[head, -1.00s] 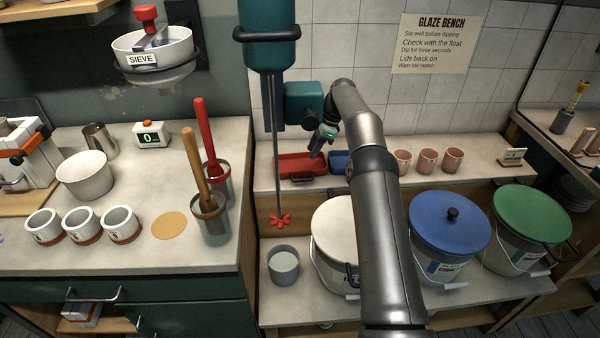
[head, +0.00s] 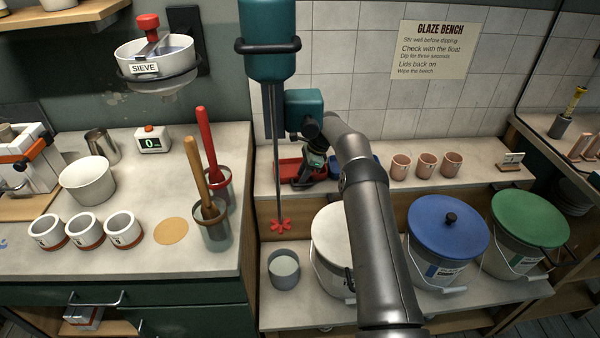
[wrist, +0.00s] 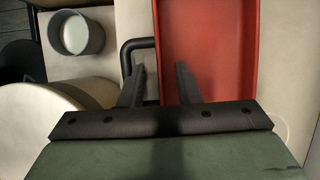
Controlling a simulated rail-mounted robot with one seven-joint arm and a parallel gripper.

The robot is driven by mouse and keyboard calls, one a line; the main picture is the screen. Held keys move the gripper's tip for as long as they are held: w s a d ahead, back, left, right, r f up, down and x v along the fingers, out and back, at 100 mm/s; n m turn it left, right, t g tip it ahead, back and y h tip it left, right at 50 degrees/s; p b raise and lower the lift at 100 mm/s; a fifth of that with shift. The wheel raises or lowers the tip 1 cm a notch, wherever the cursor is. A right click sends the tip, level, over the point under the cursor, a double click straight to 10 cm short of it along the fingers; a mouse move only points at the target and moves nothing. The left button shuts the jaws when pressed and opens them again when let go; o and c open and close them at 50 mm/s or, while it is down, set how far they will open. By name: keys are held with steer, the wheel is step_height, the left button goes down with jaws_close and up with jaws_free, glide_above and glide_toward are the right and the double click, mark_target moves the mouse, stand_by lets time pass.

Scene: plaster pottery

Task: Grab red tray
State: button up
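The red tray (head: 290,171) lies on the raised shelf behind the buckets in the head view, partly hidden by my arm. In the wrist view the red tray (wrist: 212,45) fills the upper right, with a dark handle (wrist: 128,50) on its left end. My gripper (wrist: 160,78) is open in the wrist view, its two fingers apart. One finger shows left near the handle, the other over the tray's near left part. I cannot tell whether they touch it. In the head view my gripper (head: 306,178) is small and dark at the tray's right part.
A blue tray (head: 368,164) sits right of the red one, partly behind my arm. A hanging mixer shaft (head: 277,150) stands in front of the tray's left. A white-lidded bucket (head: 328,225) and a grey cup (head: 284,268) stand below. Pink cups (head: 426,165) stand farther right.

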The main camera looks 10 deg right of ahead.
jaws_close()
steer(key=shift+r, duration=0.15)
